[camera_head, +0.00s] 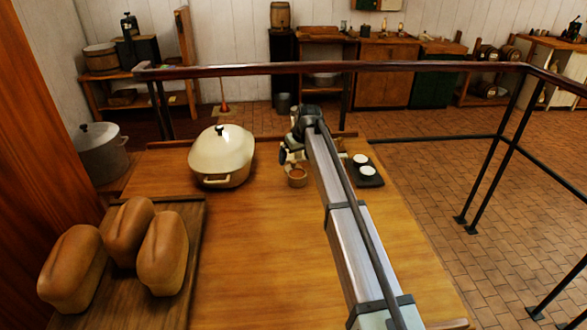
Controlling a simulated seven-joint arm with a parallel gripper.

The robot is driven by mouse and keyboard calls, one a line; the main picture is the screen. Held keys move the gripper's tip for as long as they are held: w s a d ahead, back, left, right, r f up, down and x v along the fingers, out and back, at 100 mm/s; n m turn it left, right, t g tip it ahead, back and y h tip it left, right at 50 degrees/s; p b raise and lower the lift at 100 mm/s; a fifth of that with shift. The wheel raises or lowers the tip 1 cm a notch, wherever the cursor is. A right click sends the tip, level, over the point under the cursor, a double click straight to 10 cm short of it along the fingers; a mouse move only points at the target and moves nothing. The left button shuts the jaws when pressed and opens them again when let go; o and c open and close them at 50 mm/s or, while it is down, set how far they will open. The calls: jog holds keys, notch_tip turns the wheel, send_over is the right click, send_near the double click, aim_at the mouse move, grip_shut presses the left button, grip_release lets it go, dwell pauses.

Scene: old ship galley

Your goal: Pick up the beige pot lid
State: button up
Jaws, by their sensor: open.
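The beige pot lid (208,152) is domed, with a small dark knob on top. It sits on an oval beige pot (222,181) with side handles, at the back left of the wooden table. My gripper (285,156) is just right of the pot, apart from the lid, and looks open and empty. My arm reaches in from the lower right. The fingers are small in the picture and partly hidden by the wrist.
A small brown cup (297,179) stands below my gripper. A dark tray (371,182) with two white-topped cups is right of my arm. Loaves (163,252) lie on a board (197,232) at front left. A grey pot (101,156) stands at left. The table's middle is clear.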

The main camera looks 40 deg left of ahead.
jog(key=x, duration=0.4)
jog(key=shift+w+f, duration=0.1)
jog(key=shift+f, duration=0.15)
jog(key=c, duration=1.1)
notch_tip(320, 180, up, 17)
send_near(294, 161)
jog(key=shift+m, duration=0.4)
jog(key=shift+s+d+f, duration=0.35)
jog(key=shift+s+f, duration=0.3)
jog(key=shift+f, duration=0.15)
jog(key=shift+s+d+f, duration=0.4)
jog(key=shift+s+f, duration=0.25)
jog(key=shift+f, duration=0.2)
jog(key=shift+s+d+f, duration=0.35)
jog(key=shift+s+f, duration=0.3)
jog(key=shift+f, duration=0.15)
